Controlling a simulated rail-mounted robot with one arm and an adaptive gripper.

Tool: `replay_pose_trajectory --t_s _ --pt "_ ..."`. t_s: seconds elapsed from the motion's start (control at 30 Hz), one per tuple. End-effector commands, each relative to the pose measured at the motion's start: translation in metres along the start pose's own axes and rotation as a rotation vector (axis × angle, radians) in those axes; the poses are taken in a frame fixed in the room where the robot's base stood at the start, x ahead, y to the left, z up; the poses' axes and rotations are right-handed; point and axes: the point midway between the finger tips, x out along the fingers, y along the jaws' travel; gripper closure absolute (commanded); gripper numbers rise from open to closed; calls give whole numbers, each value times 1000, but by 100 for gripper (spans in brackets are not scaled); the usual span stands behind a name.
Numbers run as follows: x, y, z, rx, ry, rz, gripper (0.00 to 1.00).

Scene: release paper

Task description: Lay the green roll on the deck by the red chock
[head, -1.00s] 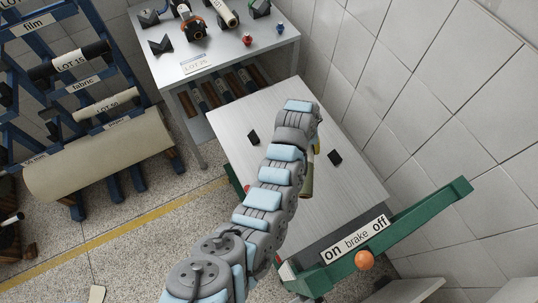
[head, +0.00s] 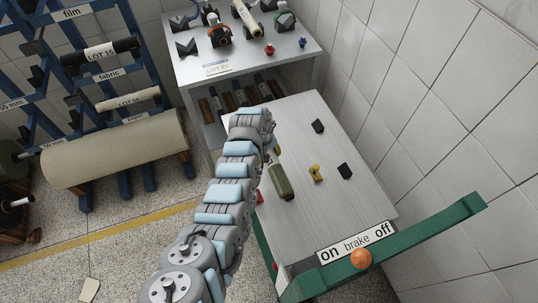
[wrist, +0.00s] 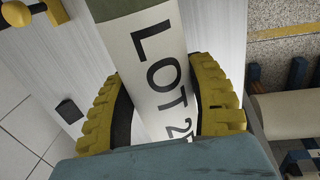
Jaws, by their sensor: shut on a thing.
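The green roll (head: 281,181) shows over the left part of the pale deck (head: 330,205), its near end free of the arm. My gripper (wrist: 165,110) is shut around the roll's white "LOT 2…" label (wrist: 158,60), one yellow finger on each side. I cannot tell whether the roll touches the deck. A red piece (head: 260,197) shows at the deck's left edge, partly behind the arm; I cannot tell whether it is the red chock.
Two black blocks (head: 318,126) (head: 345,171) and a yellow piece (head: 316,173) sit on the deck right of the roll. A grey bench (head: 240,60) with rolls stands behind, a blue rack (head: 70,115) at left.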

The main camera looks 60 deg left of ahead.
Motion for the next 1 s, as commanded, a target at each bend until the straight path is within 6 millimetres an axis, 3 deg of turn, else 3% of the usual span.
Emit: replay_pose_trajectory --t_s 0.7,1.0 --pt "69 -11 1 3 -1 -2 83" --pt "87 -13 2 3 -3 -2 83"
